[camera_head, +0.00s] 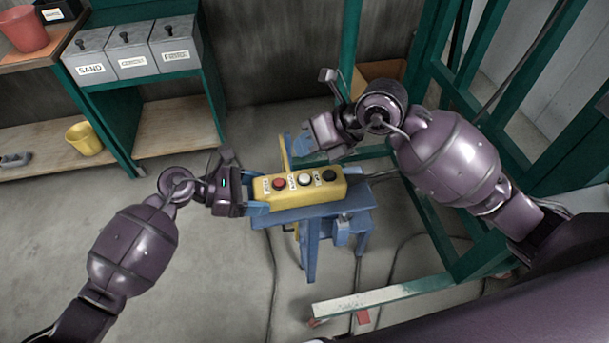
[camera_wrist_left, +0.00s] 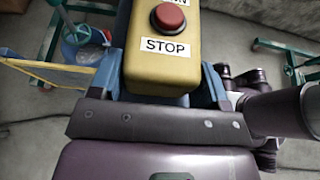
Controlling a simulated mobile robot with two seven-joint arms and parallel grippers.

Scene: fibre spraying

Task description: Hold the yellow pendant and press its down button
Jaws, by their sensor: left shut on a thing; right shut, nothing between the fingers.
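The yellow pendant (camera_head: 340,190) lies along a small blue stand (camera_head: 309,215). Its top has a red button (camera_head: 279,184), a white button (camera_head: 304,180) and a black button (camera_head: 329,175), with labels between them. My left gripper (camera_head: 257,191) is shut on the pendant's left end. In the left wrist view its blue fingers (camera_wrist_left: 163,88) flank the pendant, by the STOP label (camera_wrist_left: 165,46) and red button (camera_wrist_left: 168,17); a label ending in "WN" is partly cut off. My right gripper (camera_head: 299,148) is shut and empty, just behind the pendant in the picture; its height is unclear.
Green steel frames (camera_head: 440,185) stand at the right, close to my right arm. A cabinet with grey bins (camera_head: 131,51), a yellow bucket (camera_head: 83,138) and a red bucket (camera_head: 24,29) are at the upper left. Cables lie on the floor; the floor at the left is clear.

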